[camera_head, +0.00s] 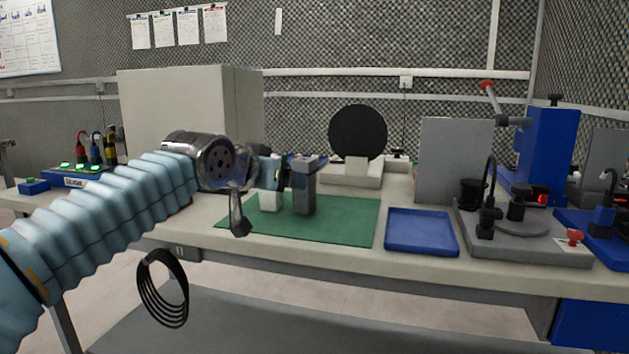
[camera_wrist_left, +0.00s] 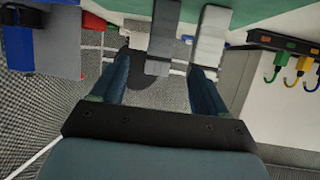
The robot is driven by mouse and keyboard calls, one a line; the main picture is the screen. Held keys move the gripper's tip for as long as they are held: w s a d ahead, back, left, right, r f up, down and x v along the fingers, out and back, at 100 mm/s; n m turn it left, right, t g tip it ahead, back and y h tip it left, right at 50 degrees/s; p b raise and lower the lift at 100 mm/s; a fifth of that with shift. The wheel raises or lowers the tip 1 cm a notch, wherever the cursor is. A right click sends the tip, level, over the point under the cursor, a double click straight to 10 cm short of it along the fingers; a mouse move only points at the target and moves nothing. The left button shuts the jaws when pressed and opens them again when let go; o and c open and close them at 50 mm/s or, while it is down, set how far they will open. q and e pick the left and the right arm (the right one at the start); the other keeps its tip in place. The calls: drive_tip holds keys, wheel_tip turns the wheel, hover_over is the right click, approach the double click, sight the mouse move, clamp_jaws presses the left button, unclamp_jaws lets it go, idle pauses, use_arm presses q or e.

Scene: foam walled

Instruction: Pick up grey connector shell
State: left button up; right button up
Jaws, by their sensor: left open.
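A dark grey upright block (camera_head: 304,195), which looks like the grey connector shell, stands on the green mat (camera_head: 345,220) in the head view. A paler, whitish block (camera_head: 270,200) stands just left of it. My left gripper (camera_head: 284,171) is at the height of their upper parts and partly covers both. In the left wrist view my open left gripper (camera_wrist_left: 161,66) has the dark grey piece (camera_wrist_left: 163,38) between and beyond its fingers. The pale piece (camera_wrist_left: 211,38) lies in line with the right finger. I cannot tell whether a finger touches either. My right gripper is not in view.
A blue tray (camera_head: 421,248) lies right of the mat. A grey fixture (camera_head: 525,240) with black clamps stands further right. A round black disc (camera_head: 357,133) on a stand and a large pale box (camera_head: 190,95) are behind. The mat's right part is clear.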

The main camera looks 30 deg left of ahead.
sight(303, 201)
use_arm(q)
drive_tip(key=p+x, duration=0.1)
drive_tip(key=x, duration=0.7)
drive_tip(key=shift+w, duration=0.3)
drive_tip(key=x, duration=0.3)
drive_tip(key=p+x, duration=0.1)
drive_tip(key=shift+w+a+r, duration=0.1)
drive_tip(key=shift+w+r, duration=0.15)
drive_tip(key=shift+w, duration=0.05)
drive_tip(key=shift+w+f, duration=0.15)
drive_tip(key=shift+w, duration=0.2)
drive_tip(key=c, duration=1)
drive_tip(key=shift+c, duration=0.6)
